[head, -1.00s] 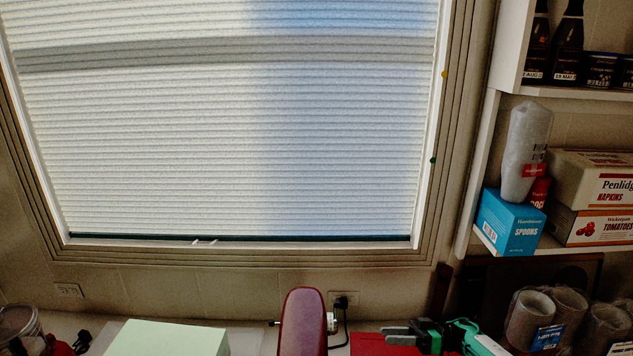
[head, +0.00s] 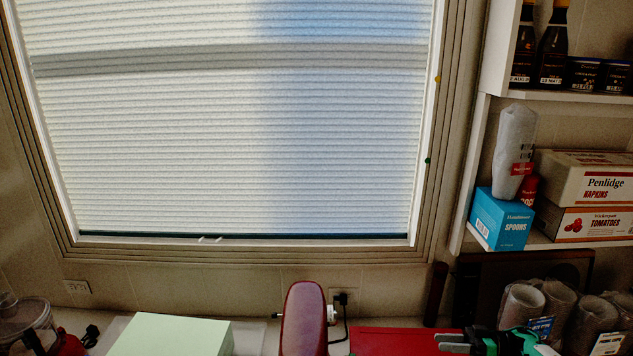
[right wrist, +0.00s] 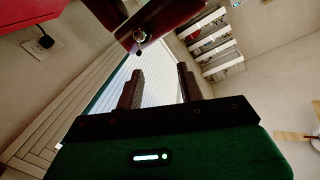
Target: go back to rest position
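My right gripper (head: 452,343) shows at the bottom right of the head view, with dark fingers and a green body, in front of a red surface. In the right wrist view its two dark fingers (right wrist: 160,88) stand apart with nothing between them. The window blind is visible through the gap. My left gripper is not in view.
A red stand mixer (head: 303,320) stands on the counter by the wall. A pale green box (head: 172,335) is to its left, and a red appliance (head: 65,343) at far left. Stacked cups (head: 522,305) and a shelf with boxes (head: 502,218) are at right.

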